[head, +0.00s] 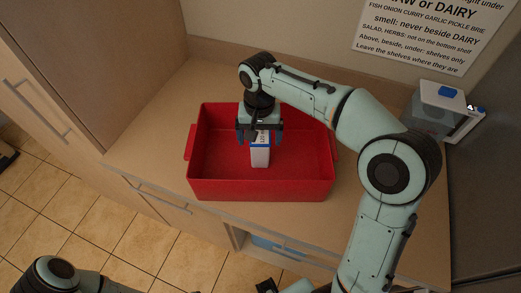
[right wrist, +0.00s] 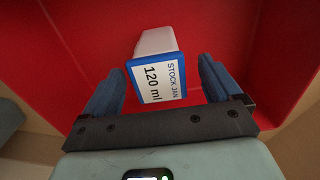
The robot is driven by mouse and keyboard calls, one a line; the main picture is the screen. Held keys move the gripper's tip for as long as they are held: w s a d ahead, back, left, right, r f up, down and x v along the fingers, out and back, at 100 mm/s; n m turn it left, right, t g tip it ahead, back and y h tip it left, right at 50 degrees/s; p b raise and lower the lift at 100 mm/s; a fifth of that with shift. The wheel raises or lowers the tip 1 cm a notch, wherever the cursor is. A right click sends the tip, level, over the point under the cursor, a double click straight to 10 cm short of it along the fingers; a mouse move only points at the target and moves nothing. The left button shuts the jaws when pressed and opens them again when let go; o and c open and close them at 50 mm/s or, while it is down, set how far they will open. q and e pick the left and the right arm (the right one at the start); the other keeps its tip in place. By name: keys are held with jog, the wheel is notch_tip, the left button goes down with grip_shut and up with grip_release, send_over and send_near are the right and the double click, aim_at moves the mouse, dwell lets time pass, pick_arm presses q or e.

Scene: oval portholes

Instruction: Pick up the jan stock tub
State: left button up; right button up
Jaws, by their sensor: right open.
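The jan stock tub (head: 260,156) is a small white tub with a blue lid, standing in a red bin. In the right wrist view the tub (right wrist: 158,78) shows its blue-edged lid and a white label reading "STOCK JAN 120 ml". My right gripper (head: 259,138) is over the tub, pointing down into the bin. In the right wrist view its blue fingers (right wrist: 162,66) are apart, one on each side of the lid, with gaps showing. The gripper hides part of the tub's top in the head view. Only part of my left arm shows at the lower left.
The red bin (head: 215,190) has raised walls around the tub and sits on a wooden counter (head: 150,140). A clear, white-framed container (head: 432,110) stands at the right back. A printed notice (head: 430,30) is on the wall. The counter left of the bin is clear.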

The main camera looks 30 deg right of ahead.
jog(key=f, duration=0.5)
jog(key=shift+w+d+f, duration=0.15)
jog(key=shift+d+f, duration=0.05)
jog(key=shift+f, duration=0.1)
jog(key=c, duration=1.1)
jog(key=shift+r, duration=0.1)
jog(key=shift+c, duration=0.8)
jog(key=shift+r, duration=0.1)
